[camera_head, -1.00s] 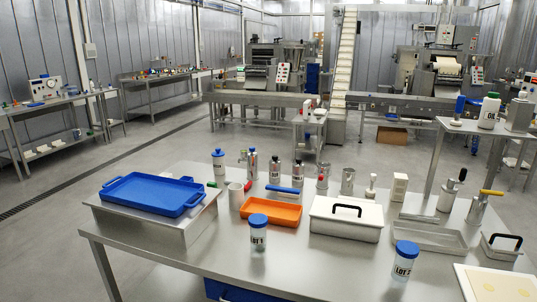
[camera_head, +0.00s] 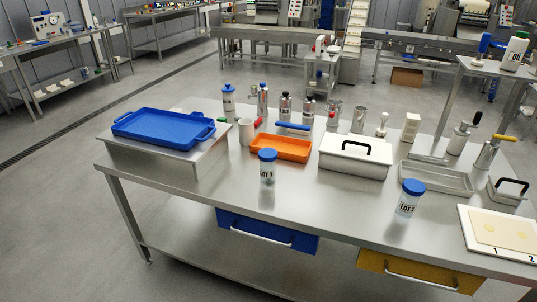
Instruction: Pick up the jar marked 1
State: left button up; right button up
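A clear jar with a blue lid, marked "LOT 1" (camera_head: 267,169), stands upright near the front edge of the steel table (camera_head: 330,210), in front of the orange tray. A similar blue-lidded jar marked "LOT 2" (camera_head: 409,198) stands upright farther right, also near the front edge. Neither of my grippers shows in the head view.
An orange tray (camera_head: 281,149), a white box with a black handle (camera_head: 354,157) and a grey tray (camera_head: 436,181) lie behind the jars. A blue tray (camera_head: 164,129) sits on a raised stand at left. A white board marked 1 and 2 (camera_head: 499,236) lies at right.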

aim_at(267, 169)
jog(key=i+j, duration=0.15)
jog(key=j, duration=0.2)
jog(key=i+j, duration=0.15)
jog(key=j, duration=0.25)
jog(key=i+j, duration=0.15)
jog(key=j, duration=0.2)
jog(key=i+j, duration=0.15)
jog(key=j, duration=0.2)
jog(key=i+j, duration=0.15)
jog(key=j, duration=0.25)
jog(key=z, duration=1.65)
